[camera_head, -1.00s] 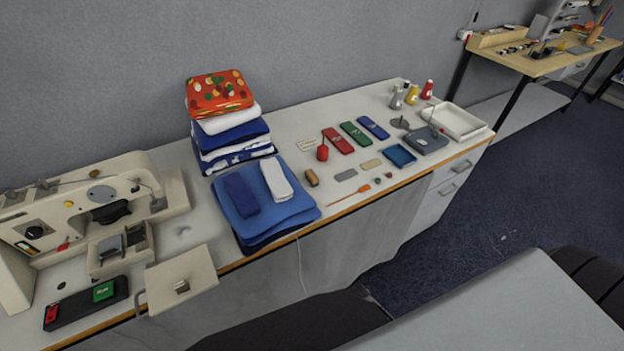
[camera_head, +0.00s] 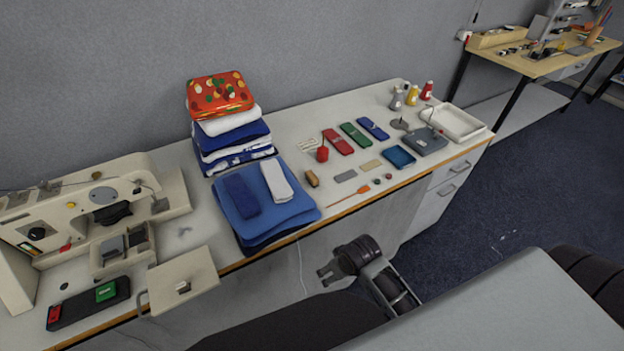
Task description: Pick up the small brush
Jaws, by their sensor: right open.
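A small brown block-shaped item (camera_head: 312,178), which looks like the small brush, lies on the table just right of the folded blue cloths. It is too small to make out bristles. An orange-handled slim tool (camera_head: 350,196) lies near the table's front edge, to its right. My right gripper (camera_head: 323,277) is open and empty, in front of the table and below its front edge, apart from everything on it. My left gripper is not in view.
Folded blue cloths (camera_head: 297,211) and a stack with a red patterned tin (camera_head: 219,93) stand left of the brown item. A sewing machine (camera_head: 107,190) fills the left end. Several small cases, spools and a white tray (camera_head: 462,125) lie to the right.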

